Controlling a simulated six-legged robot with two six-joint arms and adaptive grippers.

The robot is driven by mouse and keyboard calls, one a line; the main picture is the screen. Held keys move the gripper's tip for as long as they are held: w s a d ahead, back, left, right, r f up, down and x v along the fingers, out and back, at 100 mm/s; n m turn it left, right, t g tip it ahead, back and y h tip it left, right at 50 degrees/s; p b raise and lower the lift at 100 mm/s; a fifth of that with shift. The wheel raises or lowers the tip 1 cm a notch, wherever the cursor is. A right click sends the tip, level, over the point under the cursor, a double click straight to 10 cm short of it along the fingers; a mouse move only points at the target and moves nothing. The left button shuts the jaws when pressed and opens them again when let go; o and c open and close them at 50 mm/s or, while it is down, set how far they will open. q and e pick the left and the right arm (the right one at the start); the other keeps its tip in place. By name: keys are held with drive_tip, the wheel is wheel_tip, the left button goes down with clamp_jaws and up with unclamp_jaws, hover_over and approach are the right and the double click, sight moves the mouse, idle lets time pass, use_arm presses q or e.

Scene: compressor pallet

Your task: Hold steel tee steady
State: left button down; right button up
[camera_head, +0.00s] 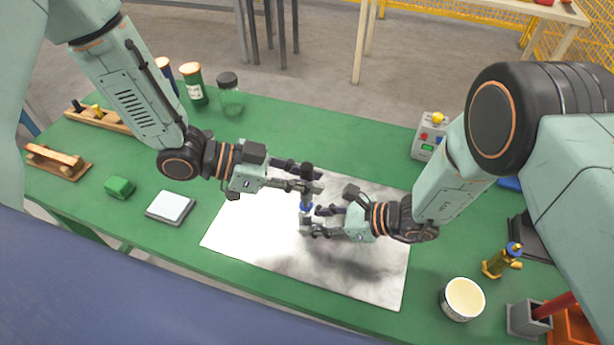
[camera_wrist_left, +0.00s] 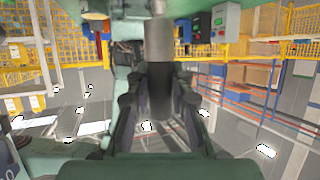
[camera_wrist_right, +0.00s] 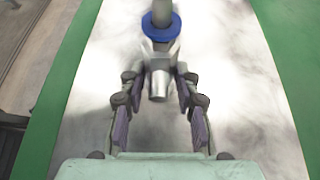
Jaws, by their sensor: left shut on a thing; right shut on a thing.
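The steel tee (camera_wrist_right: 157,78) hangs upright between the fingers of my right gripper (camera_wrist_right: 157,110), with its stub pointing toward the wrist. My right gripper (camera_head: 311,220) is shut on the tee above the pale sheet. A blue ring (camera_wrist_right: 160,26) sits just above the tee and shows in the head view (camera_head: 305,207). My left gripper (camera_head: 306,187) is shut on a dark cylindrical piece (camera_head: 307,172) directly above the ring. In the left wrist view a grey cylinder (camera_wrist_left: 159,42) rises from this piece. The fingers hide most of the tee in the head view.
The pale metal sheet (camera_head: 240,240) lies on the green table (camera_head: 290,125). A control box (camera_head: 428,138) stands at the back right. A white cup (camera_head: 462,300), a brass fitting (camera_head: 502,261) and an orange bin (camera_head: 572,328) are at the right. Jars, a green block (camera_head: 119,187) and wooden racks are at the left.

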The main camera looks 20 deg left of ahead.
idle(0.3)
use_arm(q)
drive_tip(key=shift+r+m, duration=0.2)
drive_tip(key=shift+m, duration=0.1)
drive_tip(key=shift+s+a+r+m+g+h, duration=0.15)
drive_tip(key=shift+r+m+g+h, duration=0.25)
drive_tip(key=shift+g, duration=0.5)
drive_tip(key=shift+f, duration=2.1)
idle(0.6)
drive_tip(key=c, duration=1.1)
unclamp_jaws()
drive_tip(key=shift+v, duration=5.95)
drive_tip(key=shift+r, duration=0.1)
